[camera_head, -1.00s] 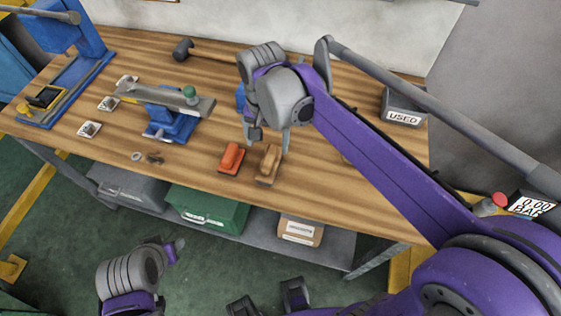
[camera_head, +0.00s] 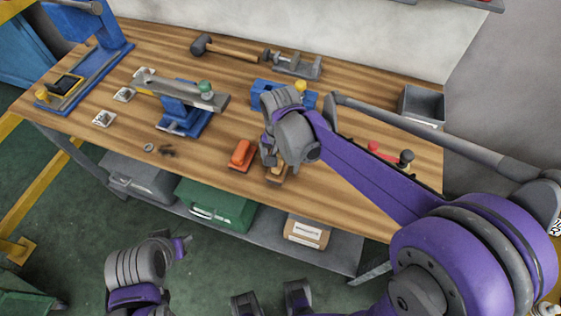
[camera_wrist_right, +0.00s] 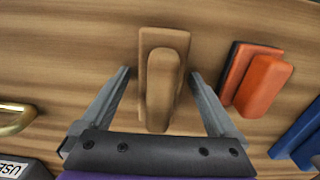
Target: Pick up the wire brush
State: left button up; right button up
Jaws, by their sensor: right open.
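The wooden tan brush-like block (camera_wrist_right: 160,85), which I take for the wire brush, lies on the bench with its raised handle upward; bristles are not visible. In the head view the brush (camera_head: 275,177) is mostly hidden behind my right gripper (camera_head: 272,160). In the right wrist view, the open fingers of that gripper (camera_wrist_right: 160,76) stand on either side of the brush, with gaps on both sides. My left gripper (camera_head: 182,247) is low at the left, off the bench, and its jaws are unclear.
An orange-handled block (camera_head: 241,154) lies close left of the brush; it shows right in the wrist view (camera_wrist_right: 263,85). The wooden bench's front edge is near.

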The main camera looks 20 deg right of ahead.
grip_shut()
dwell(0.4)
jog(key=shift+r, duration=0.15)
notch_tip(320, 180, up, 10)
jog(key=shift+f+p, duration=0.1)
jog(key=shift+p, duration=0.35)
jog(key=c, duration=0.8)
grip_release()
jog(key=c, duration=0.5)
